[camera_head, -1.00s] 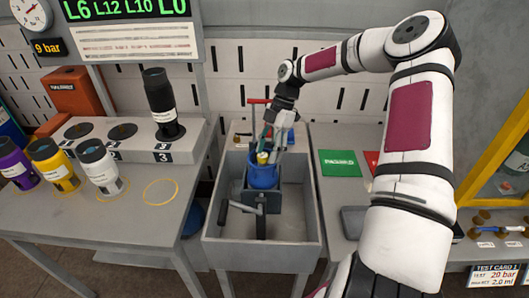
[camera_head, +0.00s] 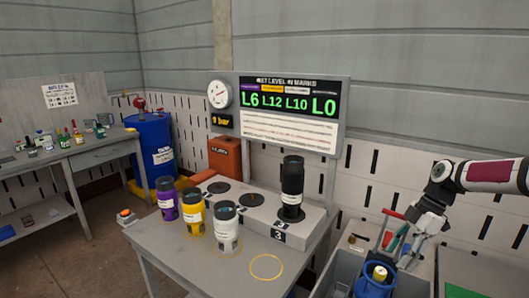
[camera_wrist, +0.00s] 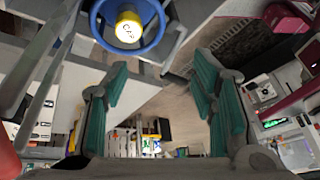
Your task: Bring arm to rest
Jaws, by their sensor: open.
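My arm comes in from the right edge of the head view and bends down at the wrist. My gripper (camera_head: 404,248) hangs over the grey sink-like basin (camera_head: 335,284), just up and right of a blue round holder (camera_head: 372,289). A yellow-capped cylinder (camera_head: 380,272) sits in the holder. In the wrist view, my gripper (camera_wrist: 160,88) has its two teal finger pads spread wide with nothing between them. The blue holder (camera_wrist: 98,30) and the yellow cap (camera_wrist: 128,28) show at the top, apart from the fingers.
A red-handled tool (camera_head: 385,228) stands close beside my gripper. Left are purple (camera_head: 166,198), yellow (camera_head: 194,214) and white (camera_head: 227,229) cylinders on a table, and a black one (camera_head: 292,188) on a raised block. A green card (camera_head: 458,291) lies right.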

